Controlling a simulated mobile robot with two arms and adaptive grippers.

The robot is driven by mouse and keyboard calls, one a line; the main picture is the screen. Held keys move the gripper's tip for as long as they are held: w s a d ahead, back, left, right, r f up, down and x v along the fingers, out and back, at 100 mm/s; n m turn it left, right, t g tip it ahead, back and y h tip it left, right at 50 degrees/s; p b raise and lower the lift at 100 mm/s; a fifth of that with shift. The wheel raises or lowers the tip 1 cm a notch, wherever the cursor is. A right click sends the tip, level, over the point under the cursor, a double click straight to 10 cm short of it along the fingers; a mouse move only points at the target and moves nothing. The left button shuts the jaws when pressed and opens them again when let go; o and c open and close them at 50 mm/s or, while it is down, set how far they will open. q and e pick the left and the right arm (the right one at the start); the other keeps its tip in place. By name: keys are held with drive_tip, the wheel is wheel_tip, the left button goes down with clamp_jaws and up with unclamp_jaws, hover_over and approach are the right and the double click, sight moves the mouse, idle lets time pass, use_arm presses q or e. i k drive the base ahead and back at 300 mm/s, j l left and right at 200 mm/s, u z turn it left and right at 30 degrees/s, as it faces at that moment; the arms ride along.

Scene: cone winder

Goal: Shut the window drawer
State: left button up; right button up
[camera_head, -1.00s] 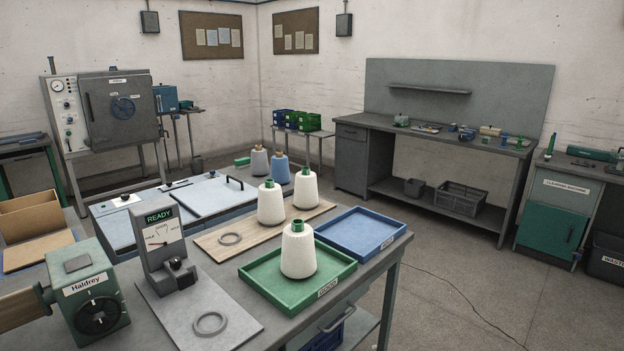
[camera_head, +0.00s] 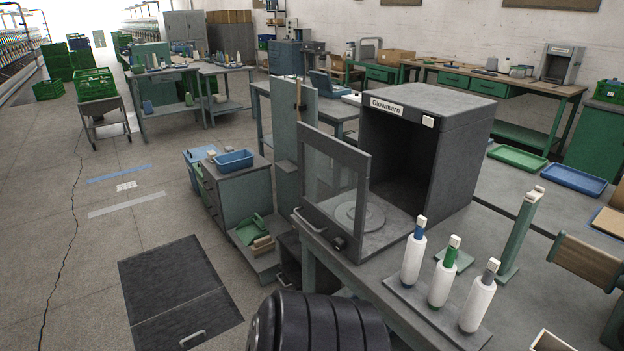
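The window drawer (camera_head: 335,178) belongs to the grey cabinet labelled Glowmarn (camera_head: 455,100), on the bench at centre right. Its front is a dark frame with a clear pane. This front stands upright and well apart from the cabinet, so the drawer is open. A bar handle (camera_head: 308,221) sits low on its front. Behind the pane, a round disc (camera_head: 361,216) lies on the drawer floor. The cabinet's dark opening (camera_head: 408,150) faces the drawer front. Neither of my grippers shows in the view.
A board with white bobbins (camera_head: 438,285) stands right of the drawer on the bench (camera_head: 370,278). A tall grey-green panel (camera_head: 293,150) and a low cabinet with a blue bin (camera_head: 234,160) stand left of it.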

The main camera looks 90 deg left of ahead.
sight(360, 247)
drive_tip(key=u, duration=2.3)
